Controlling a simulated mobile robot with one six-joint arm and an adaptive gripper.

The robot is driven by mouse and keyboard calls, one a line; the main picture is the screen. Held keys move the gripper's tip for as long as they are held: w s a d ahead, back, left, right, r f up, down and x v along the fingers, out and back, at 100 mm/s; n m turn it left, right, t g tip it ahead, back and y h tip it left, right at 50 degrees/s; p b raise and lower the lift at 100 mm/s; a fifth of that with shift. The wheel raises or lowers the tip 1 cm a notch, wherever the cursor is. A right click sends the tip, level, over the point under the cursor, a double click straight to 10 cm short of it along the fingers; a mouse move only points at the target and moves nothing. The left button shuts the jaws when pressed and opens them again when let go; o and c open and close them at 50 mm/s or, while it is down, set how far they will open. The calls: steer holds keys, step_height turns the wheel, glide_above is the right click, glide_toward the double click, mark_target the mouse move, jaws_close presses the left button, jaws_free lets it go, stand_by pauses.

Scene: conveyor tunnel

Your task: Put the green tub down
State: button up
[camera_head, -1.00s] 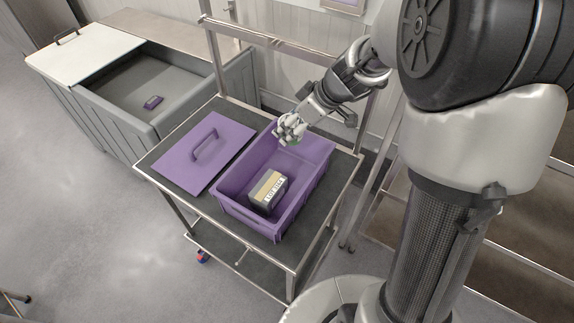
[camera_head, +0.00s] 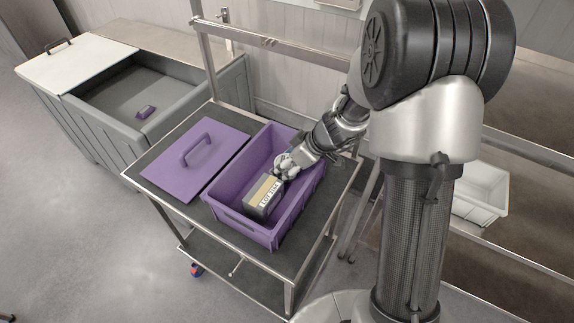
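My gripper (camera_head: 285,168) reaches down into the open purple crate (camera_head: 230,216), near its back right part. Its fingertips are close to the labelled box (camera_head: 264,194), beside its upper right end; I cannot tell if they touch it. No green tub can be made out now; if it is between or below the fingers, the gripper hides it. The fingers are too small and turned away to tell whether they are open or shut. The box is dark with a tan top and a white lot label, and sits inside the crate.
The crate stands on a metal-framed cart (camera_head: 165,158) beside its purple lid (camera_head: 196,160) with a handle. A grey bin (camera_head: 95,135) behind left holds a small purple item (camera_head: 146,111), partly covered by a white lid (camera_head: 62,64). A white crate (camera_head: 480,192) is at right.

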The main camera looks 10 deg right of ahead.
steer(key=shift+f+b, duration=0.15)
steer(key=shift+b, duration=0.25)
steer(key=o, duration=1.3)
steer(key=shift+c, duration=0.2)
steer(key=shift+r+p, duration=0.3)
steer(key=shift+p, duration=0.15)
steer(key=p+v, duration=0.3)
steer(key=v, duration=0.8)
steer(key=s+a+r+m+h, duration=0.1)
steer(key=s+a+r, duration=0.2)
steer(key=s+r, duration=0.2)
steer(key=s+a+r+m, duration=0.2)
steer(key=s+a+r, duration=0.1)
steer(key=s+r, duration=0.2)
steer(key=s+d+r+m+h, duration=0.1)
steer(key=s+m, duration=0.2)
steer(key=s, duration=0.4)
steer(key=s+d+r+m+h, duration=0.1)
steer(key=s+r+m+h, duration=0.1)
steer(key=s, duration=0.5)
steer(key=shift+r+m+h, duration=0.25)
steer(key=shift+m+h, duration=0.05)
steer(key=shift+m, duration=0.2)
